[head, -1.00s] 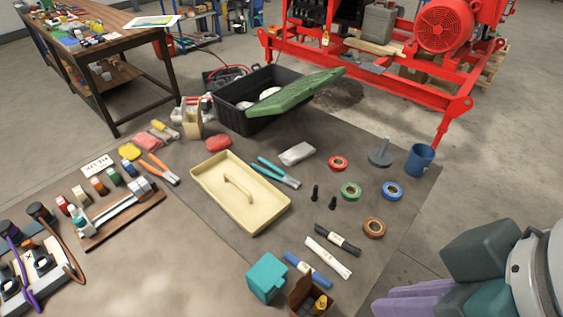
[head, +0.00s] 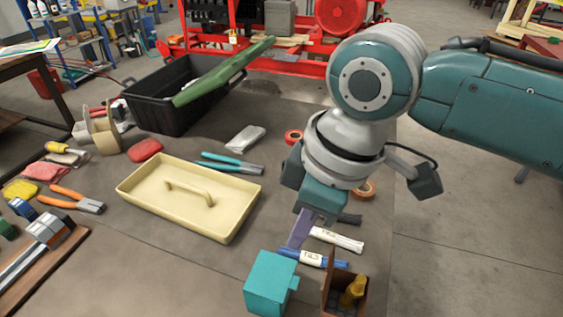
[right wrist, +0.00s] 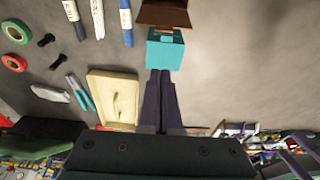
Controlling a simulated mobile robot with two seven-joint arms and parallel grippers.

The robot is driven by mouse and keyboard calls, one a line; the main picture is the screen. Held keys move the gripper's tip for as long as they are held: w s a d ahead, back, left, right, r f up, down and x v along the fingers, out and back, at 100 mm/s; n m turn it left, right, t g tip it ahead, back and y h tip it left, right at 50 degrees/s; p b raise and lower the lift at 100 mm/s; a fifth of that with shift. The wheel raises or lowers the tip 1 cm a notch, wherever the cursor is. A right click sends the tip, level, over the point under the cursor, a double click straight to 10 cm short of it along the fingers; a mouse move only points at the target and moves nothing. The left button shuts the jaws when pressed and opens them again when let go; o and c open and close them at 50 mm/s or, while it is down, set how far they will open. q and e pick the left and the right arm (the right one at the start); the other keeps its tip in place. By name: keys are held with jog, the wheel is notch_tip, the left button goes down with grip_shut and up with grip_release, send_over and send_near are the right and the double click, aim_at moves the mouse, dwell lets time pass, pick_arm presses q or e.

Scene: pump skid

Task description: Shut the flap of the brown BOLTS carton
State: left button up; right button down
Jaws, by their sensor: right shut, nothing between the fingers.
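The brown carton (head: 362,292) stands at the front edge of the head view, cut off by the frame. Its top is open, with a flap (head: 327,275) raised at its left side and yellow items showing inside. No lettering on it can be read. It also shows at the top of the right wrist view (right wrist: 165,14), partly cut off. My right gripper (head: 298,240), with purple fingers, is shut and empty, pointing down above the mat, behind and left of the carton. In the right wrist view its fingers (right wrist: 161,75) point toward the teal box. My left gripper is not in view.
A teal box (head: 270,285) stands just left of the carton, close to my right fingers. Blue and white marker-like tubes (head: 338,240) lie behind the carton. A cream tray (head: 150,192) and black crate (head: 150,108) are further back. Mat right of the carton is clear.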

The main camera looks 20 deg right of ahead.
aim_at(328, 274)
jog(key=x, duration=0.4)
jog(key=shift+b, duration=0.4)
jog(key=s+d+p, duration=0.2)
jog(key=d, duration=0.1)
jog(key=shift+s+d+r+p, duration=0.15)
jog(key=shift+d+r+p, duration=0.05)
jog(key=shift+r+p, duration=0.15)
jog(key=shift+s+d+t+y, duration=0.2)
jog(key=shift+d+t+y, duration=0.1)
